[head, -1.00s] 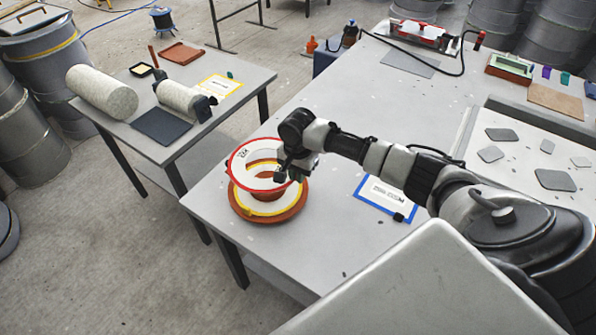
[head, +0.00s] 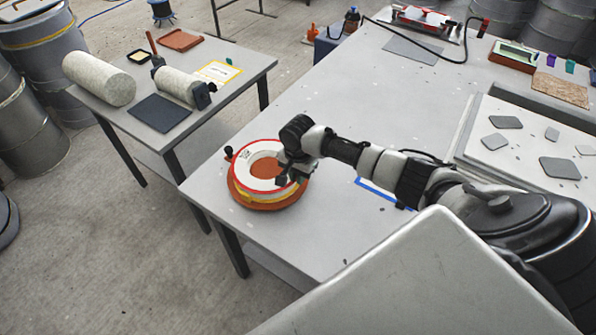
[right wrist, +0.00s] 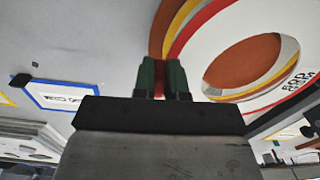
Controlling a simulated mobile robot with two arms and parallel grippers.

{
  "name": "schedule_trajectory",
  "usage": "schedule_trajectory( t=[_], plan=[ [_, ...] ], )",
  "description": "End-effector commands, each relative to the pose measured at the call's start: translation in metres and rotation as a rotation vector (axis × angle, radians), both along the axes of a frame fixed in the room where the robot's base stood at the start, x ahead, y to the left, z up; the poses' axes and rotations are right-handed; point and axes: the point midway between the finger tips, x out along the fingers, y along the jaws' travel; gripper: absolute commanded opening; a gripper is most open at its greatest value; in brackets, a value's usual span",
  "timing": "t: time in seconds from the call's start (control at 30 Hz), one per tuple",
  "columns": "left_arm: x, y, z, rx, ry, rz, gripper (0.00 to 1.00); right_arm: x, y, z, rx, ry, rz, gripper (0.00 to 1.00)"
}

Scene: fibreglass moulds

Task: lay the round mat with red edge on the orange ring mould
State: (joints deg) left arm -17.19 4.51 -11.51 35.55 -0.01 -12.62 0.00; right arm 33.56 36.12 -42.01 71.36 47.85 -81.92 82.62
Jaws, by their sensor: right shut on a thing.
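The round mat with red edge (head: 242,170) is a white ring with lettering. It lies nearly flat over the orange ring mould (head: 264,204) near the table's left corner. A yellow-edged layer (head: 240,190) shows between them. My right gripper (head: 285,178) is shut on the mat's right edge. In the right wrist view its fingers (right wrist: 161,78) are at the red edge of the mat (right wrist: 205,60), and the orange mould (right wrist: 162,25) shows beyond. Orange and a yellow crescent show through the mat's hole. I cannot tell if the mat touches the layer below. My left gripper is not in view.
A small dark-knobbed object (head: 228,152) stands just behind the mould. A blue-framed card (head: 372,188) lies right of it, partly under my arm. A tray with grey pieces (head: 470,150) is at the right. The table's front left is clear.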

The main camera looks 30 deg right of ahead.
Motion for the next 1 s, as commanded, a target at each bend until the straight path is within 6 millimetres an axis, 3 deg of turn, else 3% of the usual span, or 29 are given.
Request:
schedule_trajectory(
  t=[0.4,1.0],
  plan=[
    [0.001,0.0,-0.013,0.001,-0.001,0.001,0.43,0.0,0.0,-0.03,0.0,0.0,0.0,0.0],
    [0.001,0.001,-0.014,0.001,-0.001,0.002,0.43,0.0,0.0,-0.035,0.0,0.0,0.0,0.0]
  ],
)
